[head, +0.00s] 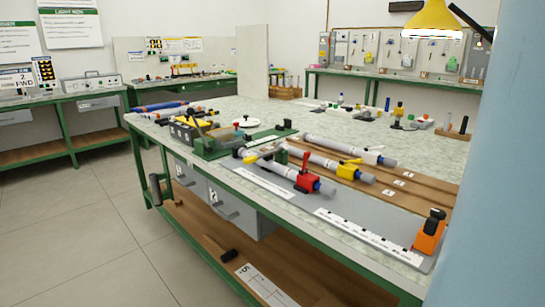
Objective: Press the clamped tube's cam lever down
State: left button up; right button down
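Several grey tubes lie on the bench near its front edge. The nearest tube (275,168) has a red block (306,182) near its right end, with a red lever (306,160) standing up from it. A second tube (322,161) carries a yellow block (348,172) with a yellow lever lying low. A third tube (335,145) carries a white block (372,157). A green vise-like fixture (222,145) stands at the tubes' left; whether it grips a tube cannot be told. Neither of my grippers is in view.
An orange tool (430,234) stands at the bench's front right, beside a white marked strip (365,238). Brown boards (410,182) lie behind. A pale blue surface (490,200) blocks the right side. The floor (75,230) at left is clear.

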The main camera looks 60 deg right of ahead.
aim_at(307, 154)
jog(key=i+z, duration=0.6)
jog(key=z, duration=0.25)
jog(key=i+j+z, duration=0.1)
jog(key=i+z, duration=0.3)
jog(key=i+j+z, duration=0.15)
jog(key=z, duration=0.3)
jog(key=i+j+z, duration=0.25)
jog(key=z, duration=0.15)
jog(key=i+j+z, duration=0.15)
jog(key=z, duration=0.35)
jog(key=i+j+z, duration=0.25)
jog(key=z, duration=0.2)
jog(key=i+j+z, duration=0.15)
jog(key=j+z, duration=0.2)
jog(key=z, duration=0.15)
jog(key=i+j+z, duration=0.1)
jog(key=j+z, duration=0.2)
jog(key=z, duration=0.2)
